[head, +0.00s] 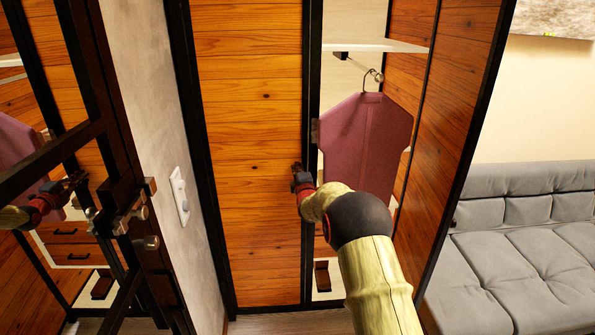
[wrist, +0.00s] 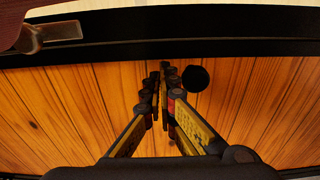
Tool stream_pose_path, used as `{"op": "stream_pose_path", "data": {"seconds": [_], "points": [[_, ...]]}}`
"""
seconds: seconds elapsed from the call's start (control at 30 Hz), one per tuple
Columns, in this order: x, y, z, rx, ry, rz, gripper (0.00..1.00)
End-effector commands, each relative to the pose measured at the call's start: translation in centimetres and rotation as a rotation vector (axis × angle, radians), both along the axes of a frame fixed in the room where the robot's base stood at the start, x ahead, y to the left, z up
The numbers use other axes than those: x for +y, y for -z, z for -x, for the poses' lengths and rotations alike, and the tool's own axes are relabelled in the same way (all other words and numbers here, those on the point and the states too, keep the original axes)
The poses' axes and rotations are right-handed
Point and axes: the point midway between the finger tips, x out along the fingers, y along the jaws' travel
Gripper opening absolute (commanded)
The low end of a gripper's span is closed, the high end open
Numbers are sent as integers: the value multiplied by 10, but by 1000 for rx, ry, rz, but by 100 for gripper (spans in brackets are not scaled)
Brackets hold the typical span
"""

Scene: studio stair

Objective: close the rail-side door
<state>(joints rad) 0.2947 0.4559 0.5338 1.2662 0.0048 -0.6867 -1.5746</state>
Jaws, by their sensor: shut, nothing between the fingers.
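A tall wardrobe with wooden panels in black frames stands ahead. Its right bay is open and shows a hanging rail (head: 357,65) with a plum garment (head: 365,140) on it. At the right of this bay, a wood panel in a black frame (head: 462,130) stands out toward me and looks like the rail-side door, swung open. My gripper (head: 297,170) is shut and empty in front of the left wood panel (head: 247,120), near its black right edge. In the wrist view, my gripper (wrist: 162,72) points at the planks, beside a round black knob (wrist: 195,78). Contact cannot be told.
A grey sofa (head: 520,240) stands right of the wardrobe. At left, a grey wall with a white switch plate (head: 180,195) and a dark framed, mirror-like panel (head: 75,110) with metal fittings are close by. A white shelf (head: 385,45) crosses the open bay.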

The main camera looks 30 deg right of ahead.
Motion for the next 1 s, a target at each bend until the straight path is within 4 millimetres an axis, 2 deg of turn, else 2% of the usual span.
{"op": "stream_pose_path", "data": {"seconds": [0.17, 0.27, 0.7, 1.0], "points": [[3, 1, 11, 1, 0, 0, 0], [8, 1, 25, 2, 0, -1, 0], [30, 1, 97, 2, 0, -1, 0], [35, 2, 114, 3, 0, -1, 0]]}}
